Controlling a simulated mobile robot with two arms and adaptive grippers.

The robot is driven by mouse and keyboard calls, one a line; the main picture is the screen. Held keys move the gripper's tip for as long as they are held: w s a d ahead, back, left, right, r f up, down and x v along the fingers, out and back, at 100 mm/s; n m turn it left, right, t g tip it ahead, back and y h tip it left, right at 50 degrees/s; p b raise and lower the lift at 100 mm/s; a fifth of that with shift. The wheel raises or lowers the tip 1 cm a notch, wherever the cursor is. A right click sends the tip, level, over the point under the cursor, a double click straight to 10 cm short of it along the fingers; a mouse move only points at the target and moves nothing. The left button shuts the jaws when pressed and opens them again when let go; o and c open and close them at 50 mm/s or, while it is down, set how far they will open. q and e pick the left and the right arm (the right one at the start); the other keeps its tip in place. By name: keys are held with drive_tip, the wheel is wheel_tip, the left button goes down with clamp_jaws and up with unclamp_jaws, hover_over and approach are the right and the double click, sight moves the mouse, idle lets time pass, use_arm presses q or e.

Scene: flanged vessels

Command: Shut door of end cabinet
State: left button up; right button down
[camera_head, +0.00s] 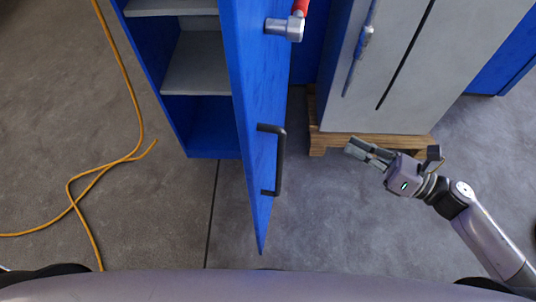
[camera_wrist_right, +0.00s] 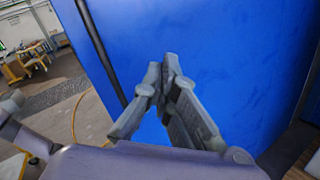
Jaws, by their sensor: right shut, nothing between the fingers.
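The blue end cabinet (camera_head: 213,145) stands at upper left of centre in the head view, with grey shelves (camera_head: 195,68) inside. Its blue door (camera_head: 258,95) stands wide open, swung out toward me. A dark bar handle (camera_head: 281,160) is on the door's right-hand face. My right gripper (camera_head: 350,148) is shut and empty, to the right of the door and apart from it in the head view. In the right wrist view the shut fingers (camera_wrist_right: 168,62) point at the blue door face (camera_wrist_right: 235,50), with a dark bar, apparently the handle (camera_wrist_right: 100,50), to their left. My left gripper is not in view.
A grey cabinet (camera_head: 400,70) on a wooden pallet (camera_head: 375,142) stands right of the door, near my gripper. An orange cable (camera_head: 130,90) lies on the floor at left. A red-handled valve fitting (camera_head: 286,27) shows at the door's top. Floor in front is clear.

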drive_tip(key=s+a+r+n+g+y, duration=0.2)
drive_tip(key=s+a+r+n+g, duration=0.35)
drive_tip(key=s+n, duration=0.3)
drive_tip(key=p, duration=0.7)
approach(255, 155)
drive_tip(key=shift+n+g, duration=0.35)
drive_tip(key=shift+n, duration=0.1)
drive_tip(key=a, duration=0.4)
drive_tip(key=w+a+r, duration=0.1)
drive_tip(key=a, duration=0.1)
drive_tip(key=shift+a, duration=0.1)
drive_tip(key=shift+w+a+f, duration=0.1)
drive_tip(key=shift+a+f, duration=0.05)
drive_tip(key=shift+a, duration=0.25)
